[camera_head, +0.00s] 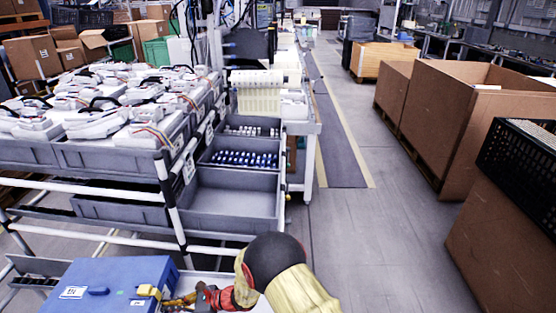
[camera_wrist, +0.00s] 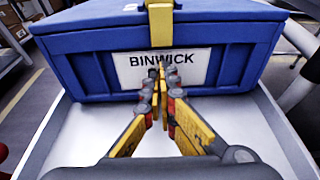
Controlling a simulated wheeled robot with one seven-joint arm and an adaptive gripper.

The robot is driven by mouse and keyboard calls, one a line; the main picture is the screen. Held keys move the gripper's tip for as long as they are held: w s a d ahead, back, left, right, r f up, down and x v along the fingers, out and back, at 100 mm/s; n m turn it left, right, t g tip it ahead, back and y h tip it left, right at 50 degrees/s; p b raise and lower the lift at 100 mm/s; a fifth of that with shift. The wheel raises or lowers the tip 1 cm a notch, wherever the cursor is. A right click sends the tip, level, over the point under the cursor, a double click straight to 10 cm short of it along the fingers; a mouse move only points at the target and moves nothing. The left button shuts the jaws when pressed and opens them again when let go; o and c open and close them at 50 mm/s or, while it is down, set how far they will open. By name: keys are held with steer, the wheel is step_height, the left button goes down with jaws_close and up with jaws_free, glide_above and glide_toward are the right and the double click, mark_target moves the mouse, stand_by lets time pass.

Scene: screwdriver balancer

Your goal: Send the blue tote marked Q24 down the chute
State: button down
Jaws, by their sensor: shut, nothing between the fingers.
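A blue tote (camera_head: 115,271) with a closed lid sits at the bottom left of the head view. Its lid bears a white label too small to read, a blue handle and a yellow latch (camera_head: 148,291). In the wrist view the tote (camera_wrist: 92,63) shows a front label reading BINWICK, with the yellow latch above it; no Q24 is legible. My gripper (camera_wrist: 158,76) is shut and empty, its fingertips in front of that label, just below the latch. It also shows in the head view (camera_head: 178,299). I cannot tell whether the fingertips touch the tote.
The tote rests on a pale, rimmed surface (camera_wrist: 75,125). Behind it a rack carries grey bins (camera_head: 235,198) and white devices (camera_head: 110,105). A large cardboard box (camera_head: 440,110) and a black crate (camera_head: 520,160) stand at right. The floor between is clear.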

mark_target(159, 305)
steer(key=shift+a, duration=2.8)
steer(key=shift+d, duration=0.65)
steer(key=shift+d+r+p, duration=2.2)
steer(key=shift+d+r, duration=0.4)
steer(key=shift+r, duration=0.25)
steer(key=shift+f, duration=0.15)
